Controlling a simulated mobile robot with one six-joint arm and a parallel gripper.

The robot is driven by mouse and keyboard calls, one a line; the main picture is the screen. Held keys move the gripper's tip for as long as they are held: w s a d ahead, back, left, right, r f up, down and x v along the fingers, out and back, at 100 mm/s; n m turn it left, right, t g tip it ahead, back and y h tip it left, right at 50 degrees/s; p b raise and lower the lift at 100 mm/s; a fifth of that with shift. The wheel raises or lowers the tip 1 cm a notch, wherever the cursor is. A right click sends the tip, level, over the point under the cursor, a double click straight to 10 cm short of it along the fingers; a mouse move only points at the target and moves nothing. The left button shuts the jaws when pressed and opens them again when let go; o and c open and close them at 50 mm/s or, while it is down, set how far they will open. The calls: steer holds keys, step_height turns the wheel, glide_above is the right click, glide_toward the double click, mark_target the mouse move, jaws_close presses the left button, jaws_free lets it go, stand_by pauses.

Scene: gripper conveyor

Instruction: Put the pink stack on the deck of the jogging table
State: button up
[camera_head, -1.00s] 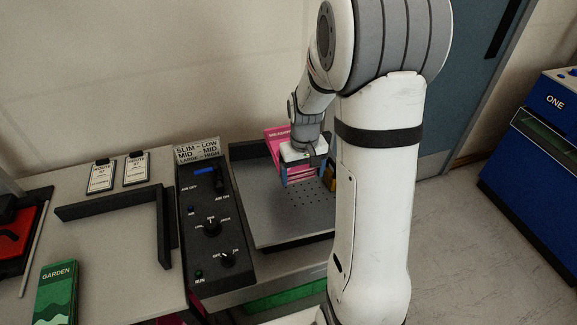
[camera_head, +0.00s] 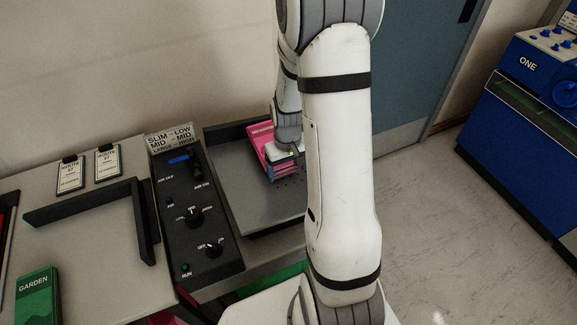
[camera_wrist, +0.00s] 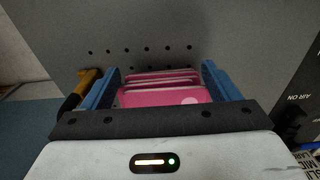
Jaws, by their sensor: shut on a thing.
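The pink stack (camera_head: 262,143) is a small pile of pink leaflets over the far part of the jogging table's deck (camera_head: 245,205), a grey plate with rows of small holes. My gripper (camera_head: 284,165) is shut on the stack. In the wrist view the pink stack (camera_wrist: 165,92) sits between the two blue fingers of my gripper (camera_wrist: 160,88), with the perforated deck (camera_wrist: 215,45) beyond it. I cannot tell whether the stack touches the deck. My arm hides the deck's right side.
A black control panel (camera_head: 190,215) with knobs and a label sign stands left of the deck. Further left are a black angled fence (camera_head: 90,200), two clipboards and a green GARDEN stack (camera_head: 38,298). A blue machine (camera_head: 525,110) stands at right. A yellow-and-black item (camera_wrist: 82,85) lies beside the left finger.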

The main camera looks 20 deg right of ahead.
steer(key=shift+f+b, duration=0.45)
steer(key=o, duration=1.3)
steer(key=shift+c, duration=0.2)
steer(key=shift+r, duration=0.15)
steer(key=shift+r+p, duration=0.5)
steer(key=shift+r, duration=0.1)
step_height(320, 180, up, 11)
steer(key=s+a+r+t, duration=0.1)
steer(key=s+a+r, duration=0.3)
steer(key=s, duration=0.3)
steer(key=s+a+r+t, duration=0.2)
steer(key=s+a+r, duration=0.2)
steer(key=s+r, duration=0.2)
steer(key=shift+s+a+r+b, duration=0.25)
steer(key=shift+s+a+b, duration=0.2)
steer(key=shift+s, duration=0.75)
